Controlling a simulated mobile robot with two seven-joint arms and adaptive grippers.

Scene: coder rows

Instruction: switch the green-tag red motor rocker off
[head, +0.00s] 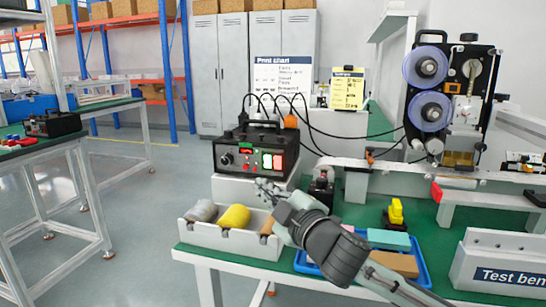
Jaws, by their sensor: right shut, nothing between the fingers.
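A black control box (256,152) stands on a pale stand at the back left of the green-topped bench. The tag colours and rocker positions are too small to tell. My right gripper (264,187) is shut and empty, below and in front of the box, above the parts tray. It looks apart from the rockers. My left gripper is not in view.
A pale tray (228,240) holds a grey roll and a yellow roll under my gripper. Black cables rise behind the box. A blue tray (309,264), a yellow-topped part (396,212) and a reel machine (450,95) are to the right. Another black box (52,123) sits on the left table.

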